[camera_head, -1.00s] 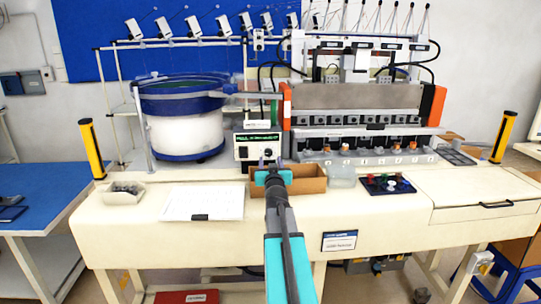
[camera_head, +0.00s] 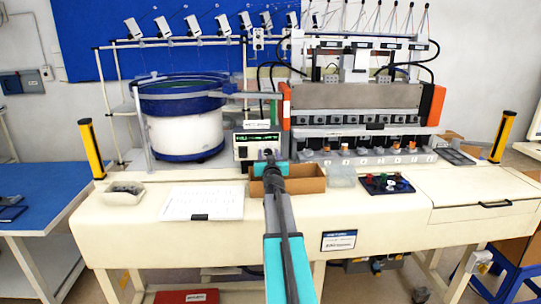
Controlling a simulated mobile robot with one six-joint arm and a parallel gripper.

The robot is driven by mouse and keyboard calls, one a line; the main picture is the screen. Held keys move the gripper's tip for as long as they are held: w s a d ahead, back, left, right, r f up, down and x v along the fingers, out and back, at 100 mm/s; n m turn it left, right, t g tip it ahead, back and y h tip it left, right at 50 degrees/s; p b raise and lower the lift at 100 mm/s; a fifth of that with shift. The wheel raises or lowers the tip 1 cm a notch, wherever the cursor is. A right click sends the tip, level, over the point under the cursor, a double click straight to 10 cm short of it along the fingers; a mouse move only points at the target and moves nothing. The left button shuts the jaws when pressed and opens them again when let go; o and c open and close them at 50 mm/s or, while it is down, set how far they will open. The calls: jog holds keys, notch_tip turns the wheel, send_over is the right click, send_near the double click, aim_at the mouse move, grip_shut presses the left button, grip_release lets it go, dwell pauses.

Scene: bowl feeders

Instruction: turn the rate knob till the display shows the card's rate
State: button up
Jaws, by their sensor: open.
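The controller box (camera_head: 255,145) stands on the bench right of the bowl feeder. Its green display (camera_head: 257,138) is lit, but the digits are too small to read. A white card (camera_head: 258,123) sits on top of the box; its writing is not legible. A dark knob (camera_head: 242,152) shows on the left of the box front. My gripper (camera_head: 267,156) is open, in front of the lower right of the box. It hides that part of the panel, so I cannot tell whether it touches the rate knob.
A blue and white bowl feeder (camera_head: 183,120) stands to the left. A brown open box (camera_head: 303,180) lies under my gripper.

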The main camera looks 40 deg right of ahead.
dwell(0.3)
jog(key=c, duration=1.1)
jog(key=shift+o, duration=0.2)
jog(key=shift+m, duration=0.8)
jog(key=o, duration=1.1)
jog(key=shift+c, duration=0.2)
jog(key=shift+s, duration=0.1)
